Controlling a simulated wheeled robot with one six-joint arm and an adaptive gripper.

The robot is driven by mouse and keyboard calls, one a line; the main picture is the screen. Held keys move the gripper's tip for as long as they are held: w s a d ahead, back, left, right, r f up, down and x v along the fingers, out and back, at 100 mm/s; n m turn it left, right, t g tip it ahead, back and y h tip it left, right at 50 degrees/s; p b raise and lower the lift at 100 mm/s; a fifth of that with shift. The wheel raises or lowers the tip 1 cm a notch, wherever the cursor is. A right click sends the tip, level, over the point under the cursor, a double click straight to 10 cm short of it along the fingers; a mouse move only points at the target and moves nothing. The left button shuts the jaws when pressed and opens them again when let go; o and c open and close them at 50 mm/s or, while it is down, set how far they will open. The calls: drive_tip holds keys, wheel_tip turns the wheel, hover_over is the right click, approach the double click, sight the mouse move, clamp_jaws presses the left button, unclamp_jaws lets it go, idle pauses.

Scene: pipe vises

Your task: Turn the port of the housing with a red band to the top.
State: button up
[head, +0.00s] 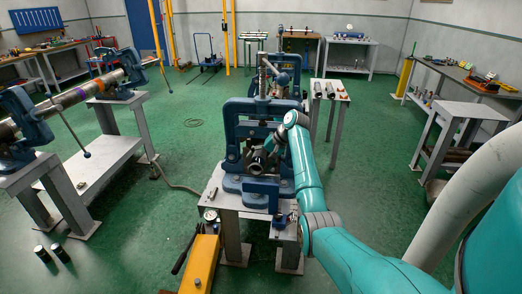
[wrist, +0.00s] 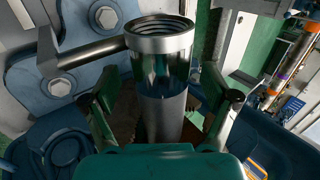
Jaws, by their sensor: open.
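A blue vise (head: 262,130) stands on a metal table in the middle of the head view. A dark, round pipe-like part (head: 257,164) faces the camera in its lower opening. In the wrist view a shiny metal cylinder (wrist: 160,62) with an open threaded end stands between the fingers of my gripper (wrist: 163,98). The fingers are spread on both sides of the cylinder, with a gap visible at the right. Its lower part is partly hidden by my gripper. I see no clear red band on it. In the head view my gripper (head: 278,142) is beside the vise opening, small and partly hidden.
A long banded pipe (head: 75,95) lies in blue vises at the left; it also shows in the wrist view (wrist: 287,70). A second vise (head: 283,78) stands behind the middle one. Blue vise walls (wrist: 75,40) crowd my gripper.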

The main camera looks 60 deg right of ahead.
drive_tip(key=v, duration=1.2)
